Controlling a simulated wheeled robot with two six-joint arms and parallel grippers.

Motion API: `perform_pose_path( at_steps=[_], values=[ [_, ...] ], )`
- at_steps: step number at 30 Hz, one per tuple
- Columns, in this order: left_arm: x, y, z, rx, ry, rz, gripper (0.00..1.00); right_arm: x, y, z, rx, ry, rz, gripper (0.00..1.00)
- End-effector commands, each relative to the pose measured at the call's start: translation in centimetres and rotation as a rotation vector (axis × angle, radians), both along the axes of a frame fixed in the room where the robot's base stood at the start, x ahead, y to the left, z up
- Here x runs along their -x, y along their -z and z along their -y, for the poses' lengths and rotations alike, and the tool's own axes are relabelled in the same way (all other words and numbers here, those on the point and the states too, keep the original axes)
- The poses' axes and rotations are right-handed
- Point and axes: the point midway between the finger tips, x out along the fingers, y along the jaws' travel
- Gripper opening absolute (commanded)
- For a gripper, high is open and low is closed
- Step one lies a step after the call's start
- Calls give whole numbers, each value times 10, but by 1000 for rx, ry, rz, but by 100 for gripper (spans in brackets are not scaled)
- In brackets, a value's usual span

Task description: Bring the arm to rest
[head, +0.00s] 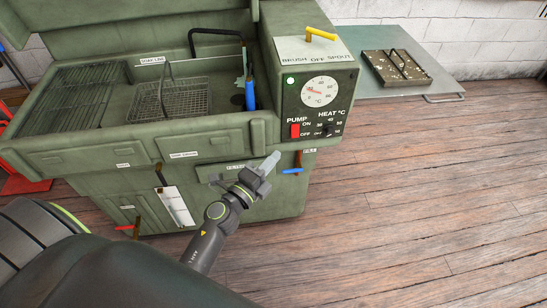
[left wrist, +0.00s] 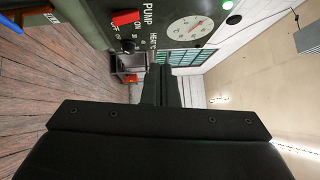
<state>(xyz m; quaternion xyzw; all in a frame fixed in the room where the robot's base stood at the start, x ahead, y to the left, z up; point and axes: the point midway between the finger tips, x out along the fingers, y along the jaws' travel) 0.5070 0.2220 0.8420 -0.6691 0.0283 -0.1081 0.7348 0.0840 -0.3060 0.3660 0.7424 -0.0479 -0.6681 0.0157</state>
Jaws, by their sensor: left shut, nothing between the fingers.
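My left gripper (head: 267,166) is in front of the green parts washer (head: 130,152), below its control box. Its fingers are together with nothing between them. In the left wrist view the shut fingers (left wrist: 161,84) point toward the room beyond, with the washer's panel above them. My right gripper is not in view.
The control box carries a red pump switch (head: 295,131), a dial (head: 320,91) and a lit green lamp. A wire basket (head: 172,100) sits in the washer's basin. The wooden floor (head: 420,190) at right is clear.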

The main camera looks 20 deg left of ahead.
Motion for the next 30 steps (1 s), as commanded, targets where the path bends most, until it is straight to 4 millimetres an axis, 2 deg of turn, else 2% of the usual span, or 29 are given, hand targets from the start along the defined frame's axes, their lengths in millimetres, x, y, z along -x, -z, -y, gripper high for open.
perform_pose_path(
  at_steps=[8, 11, 14, 17, 18, 20, 21, 23, 24, 26, 27, 29, 30],
  values=[
    [0, 3, -1, 6, -2, -6, 0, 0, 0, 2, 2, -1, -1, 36],
    [1, 23, -5, 57, -17, -55, 0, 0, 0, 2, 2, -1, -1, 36],
    [6, 70, -17, 181, -62, -169, 0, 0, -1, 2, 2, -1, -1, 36],
    [23, 138, -33, 357, -148, -333, 0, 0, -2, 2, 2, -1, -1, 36],
    [34, 167, -40, 430, -192, -401, 0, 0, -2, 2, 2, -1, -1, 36],
    [53, 208, -50, 532, -263, -499, 0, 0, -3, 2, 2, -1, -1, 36],
    [68, 234, -55, 598, -314, -562, 0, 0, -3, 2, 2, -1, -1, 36],
    [94, 272, -63, 689, -396, -652, 0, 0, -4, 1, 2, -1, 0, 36],
    [113, 296, -68, 749, -454, -711, 0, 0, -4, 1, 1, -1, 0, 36],
    [144, 329, -74, 833, -547, -795, 0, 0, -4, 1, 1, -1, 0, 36],
    [167, 350, -78, 888, -614, -848, 0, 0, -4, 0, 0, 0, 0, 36],
    [203, 379, -82, 963, -716, -925, 0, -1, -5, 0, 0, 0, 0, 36],
    [229, 396, -84, 1012, -788, -972, 0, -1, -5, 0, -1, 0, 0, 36]
  ],
)
